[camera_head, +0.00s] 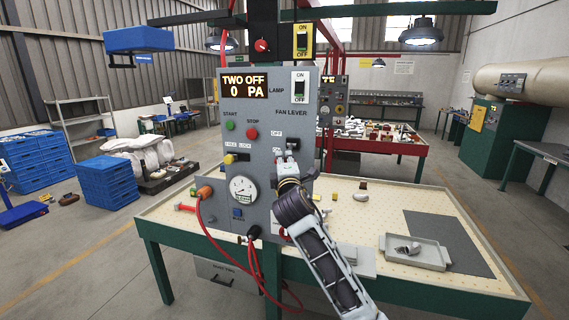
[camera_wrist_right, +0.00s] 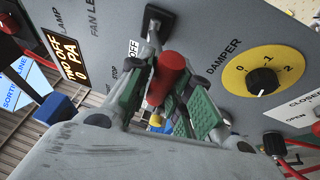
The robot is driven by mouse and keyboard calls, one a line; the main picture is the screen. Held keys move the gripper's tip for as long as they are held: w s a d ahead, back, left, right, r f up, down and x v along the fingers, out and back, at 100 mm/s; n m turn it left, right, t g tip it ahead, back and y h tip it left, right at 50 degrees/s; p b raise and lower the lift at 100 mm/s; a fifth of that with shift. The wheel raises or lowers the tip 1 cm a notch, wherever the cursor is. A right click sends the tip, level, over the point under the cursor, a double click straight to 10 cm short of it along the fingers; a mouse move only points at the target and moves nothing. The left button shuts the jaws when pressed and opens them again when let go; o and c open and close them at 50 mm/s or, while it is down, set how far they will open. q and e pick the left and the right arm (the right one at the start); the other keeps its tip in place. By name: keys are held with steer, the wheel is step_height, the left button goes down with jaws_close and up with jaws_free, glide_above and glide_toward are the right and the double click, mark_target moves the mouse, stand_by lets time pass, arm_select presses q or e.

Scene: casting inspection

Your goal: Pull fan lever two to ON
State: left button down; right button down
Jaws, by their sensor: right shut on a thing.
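The grey control panel (camera_head: 262,120) stands on the table, and its display (camera_head: 245,86) reads "TWO OFF 0 PA". The fan lever's black mount (camera_head: 292,144) is on the panel's right side, below the "FAN LEVER" label, with an OFF label beside it. In the right wrist view the lever's red handle (camera_wrist_right: 171,68) sits between the green-padded fingers of my right gripper (camera_wrist_right: 163,78). My right gripper (camera_head: 287,164) is shut on the handle, in front of the panel. In the head view the gripper mostly hides the handle. My left gripper is not in view.
A yellow damper dial (camera_wrist_right: 263,82) is beside the lever in the wrist view. A gauge (camera_head: 242,189), START and STOP buttons and a red cable (camera_head: 252,264) are on the panel's front. A tray (camera_head: 415,252) with grey parts lies on the table's right.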

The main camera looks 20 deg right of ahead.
steer(key=shift+w+f, duration=0.1)
steer(key=shift+f, duration=0.25)
steer(key=shift+w+d+f+b, duration=0.1)
steer(key=shift+f+b, duration=0.3)
steer(key=shift+b, duration=0.45)
steer(key=shift+w+d+f+n+t+b, duration=0.15)
steer(key=shift+f+n+t+b, duration=0.25)
steer(key=shift+b, duration=0.6)
steer(key=shift+w+f+n+t+b, duration=0.1)
steer(key=shift+w+f+t+b, duration=0.1)
steer(key=shift+t+b, duration=0.55)
steer(key=shift+g, duration=0.25)
steer(key=c, duration=1.4)
jaws_free()
steer(key=shift+c, duration=0.2)
steer(key=shift+o, duration=0.6)
steer(key=shift+d+r, duration=0.15)
steer(key=shift+r, duration=0.1)
steer(key=shift+s, duration=0.1)
